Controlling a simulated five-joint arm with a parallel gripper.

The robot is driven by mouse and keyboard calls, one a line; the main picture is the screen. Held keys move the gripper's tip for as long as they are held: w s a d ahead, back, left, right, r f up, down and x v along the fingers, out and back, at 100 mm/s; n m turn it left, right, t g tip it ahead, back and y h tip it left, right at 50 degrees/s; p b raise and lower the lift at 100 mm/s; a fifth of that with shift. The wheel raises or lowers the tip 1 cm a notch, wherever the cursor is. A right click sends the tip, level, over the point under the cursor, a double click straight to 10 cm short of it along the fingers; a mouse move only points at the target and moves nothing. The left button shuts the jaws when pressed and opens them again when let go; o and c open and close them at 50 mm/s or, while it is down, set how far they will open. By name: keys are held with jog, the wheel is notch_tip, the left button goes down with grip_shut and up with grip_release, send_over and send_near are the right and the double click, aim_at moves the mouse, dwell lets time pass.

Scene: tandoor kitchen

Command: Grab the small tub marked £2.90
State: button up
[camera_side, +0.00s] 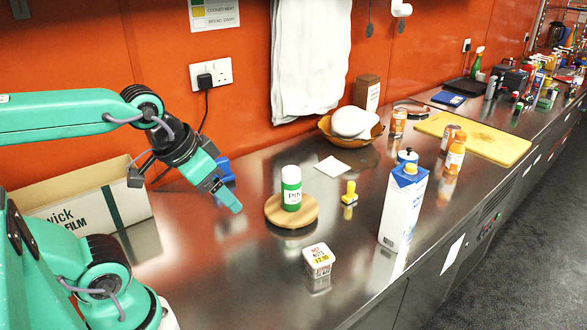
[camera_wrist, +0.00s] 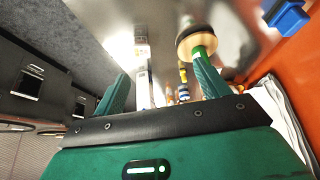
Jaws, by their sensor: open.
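A price shows on the label, too small to read surely. My gripper (camera_side: 230,200) is above the counter, up and left of the tub in the side view, apart from it and empty. In the wrist view my gripper (camera_wrist: 160,70) shows its two green fingers spread wide. A pale shape between them may be the tub, but I cannot tell surely.
A green-and-white bottle (camera_side: 291,188) stands on a round wooden board (camera_side: 283,221) behind the tub. A cardboard box (camera_side: 95,203) is at left. Counter left of the tub is clear.

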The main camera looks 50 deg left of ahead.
jog(key=shift+w, duration=0.1)
jog(key=m+g, duration=0.3)
jog(key=g, duration=0.3)
send_over(318, 254)
notch_tip(318, 254, down, 16)
jog(key=shift+f, duration=0.3)
jog(key=shift+f, duration=0.1)
jog(key=shift+f, duration=1.2)
jog(key=shift+f, duration=0.1)
